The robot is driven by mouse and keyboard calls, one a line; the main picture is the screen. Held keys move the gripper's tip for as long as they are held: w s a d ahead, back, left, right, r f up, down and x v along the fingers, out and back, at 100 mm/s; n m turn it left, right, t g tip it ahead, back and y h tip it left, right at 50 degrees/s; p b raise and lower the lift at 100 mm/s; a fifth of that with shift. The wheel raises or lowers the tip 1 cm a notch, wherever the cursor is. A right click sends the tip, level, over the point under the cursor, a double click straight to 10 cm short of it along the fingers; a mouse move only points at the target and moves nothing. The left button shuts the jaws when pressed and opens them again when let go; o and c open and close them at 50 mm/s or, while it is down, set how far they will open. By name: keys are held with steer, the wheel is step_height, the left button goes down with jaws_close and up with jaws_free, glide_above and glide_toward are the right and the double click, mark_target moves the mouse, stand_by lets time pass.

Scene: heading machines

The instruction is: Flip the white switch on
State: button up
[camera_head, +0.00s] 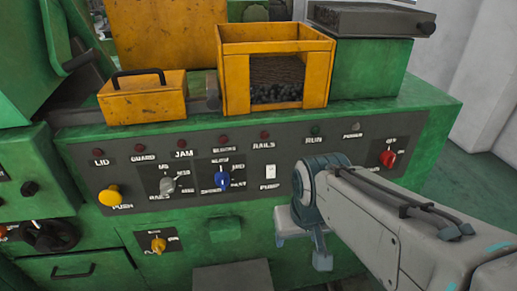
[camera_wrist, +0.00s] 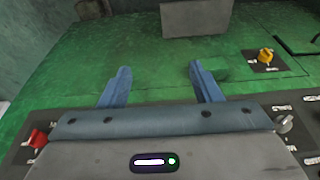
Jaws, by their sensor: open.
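The white switch (camera_head: 270,172) is a small upright rocker on the dark control panel (camera_head: 125,172), above the label PUMP. Its position is too small to read. My gripper (camera_head: 300,255) is in front of the machine, right of the switch and lower than it, apart from it. In the wrist view, my gripper (camera_wrist: 158,70) has its two blue fingers spread with nothing between them, over the green machine front. The white switch does not show in the wrist view.
A blue knob (camera_head: 222,178) and a grey knob (camera_head: 167,185) sit left of the switch. A red knob (camera_head: 388,158) is on the panel's right, beyond my arm. A yellow push button (camera_head: 109,195) is at the far left. An open yellow bin (camera_head: 233,85) stands above the panel.

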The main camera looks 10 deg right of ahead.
steer(key=shift+w, duration=0.1)
steer(key=shift+s, duration=0.25)
steer(key=shift+c, duration=0.4)
steer(key=c, duration=0.5)
steer(key=shift+w, duration=0.1)
steer(key=c, duration=0.5)
steer(key=shift+w+r+n, duration=0.1)
steer(key=shift+w+n, duration=0.1)
steer(key=shift+n, duration=0.1)
jaws_close()
steer(key=w+d+r+n+t+y, duration=0.1)
steer(key=w+d+r+n+y, duration=0.1)
steer(key=w+n, duration=0.5)
steer(key=w+d+r+n+t+y, duration=0.1)
steer(key=w+d+r+n+y, duration=0.1)
steer(key=w+n, duration=0.4)
steer(key=shift+w+d+n+t+b, duration=0.3)
steer(key=shift+w+d+n+b, duration=0.05)
steer(key=shift+n, duration=1.35)
steer(key=shift+r, duration=0.15)
